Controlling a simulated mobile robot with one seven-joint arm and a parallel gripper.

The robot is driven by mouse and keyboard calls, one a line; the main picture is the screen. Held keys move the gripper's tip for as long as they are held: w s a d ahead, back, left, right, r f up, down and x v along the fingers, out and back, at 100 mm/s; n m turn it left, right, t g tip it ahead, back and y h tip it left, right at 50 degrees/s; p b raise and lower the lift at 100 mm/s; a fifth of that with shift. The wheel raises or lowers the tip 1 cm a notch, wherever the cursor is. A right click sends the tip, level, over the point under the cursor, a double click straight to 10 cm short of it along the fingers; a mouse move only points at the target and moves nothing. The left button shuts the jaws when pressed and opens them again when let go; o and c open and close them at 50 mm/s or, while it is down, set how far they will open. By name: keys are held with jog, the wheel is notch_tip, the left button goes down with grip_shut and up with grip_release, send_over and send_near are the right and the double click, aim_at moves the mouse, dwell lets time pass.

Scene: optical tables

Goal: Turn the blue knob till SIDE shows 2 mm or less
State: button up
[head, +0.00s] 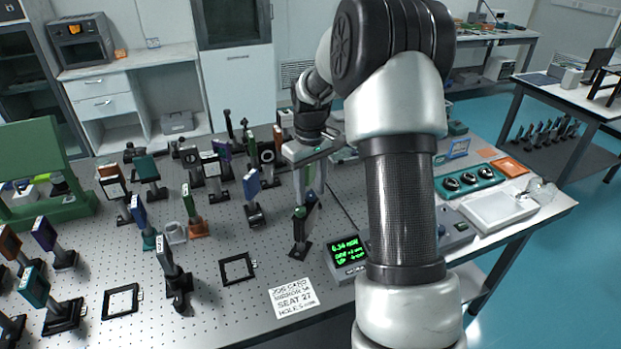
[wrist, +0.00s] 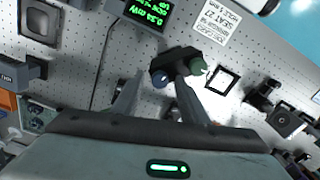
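The blue knob (wrist: 160,80) sits on the back of a dark mirror mount (wrist: 175,58), beside a green knob (wrist: 198,66). My gripper (wrist: 158,88) is open, with its two fingers apart and the blue knob between their tips. I see no clear contact on the blue knob; the right finger is close to the green knob. In the head view the mount (head: 303,232) stands upright on the perforated table below my gripper (head: 309,182). The readout (head: 348,253) shows green text with about 0.34 mW on top; its SIDE figure is too small to read surely.
A white note (head: 293,297) and an empty black square frame (head: 238,269) lie near the mount. Several posts with optics crowd the table to the left, including a blue plate (head: 251,184). A grey control box (head: 447,229) stands to the right.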

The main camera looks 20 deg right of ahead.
aim_at(310, 193)
notch_tip(310, 193, up, 17)
jog(key=shift+r, duration=0.2)
dwell(0.5)
jog(key=s+a+r+m+t, duration=0.1)
jog(key=s+a+r, duration=0.25)
jog(key=s, duration=0.25)
jog(key=s+a+r+t, duration=0.1)
jog(key=s+a+r, duration=0.25)
jog(key=s, duration=0.25)
jog(key=s+a+f+m+t, duration=0.1)
jog(key=s+a+f, duration=0.1)
jog(key=s, duration=0.5)
jog(key=s+a+f+m+t, duration=0.1)
jog(key=s+a+f+t, duration=0.1)
jog(key=s, duration=0.6)
jog(key=shift+s+f+t+p, duration=0.25)
jog(key=shift+f+t+p, duration=0.1)
jog(key=shift+f, duration=0.5)
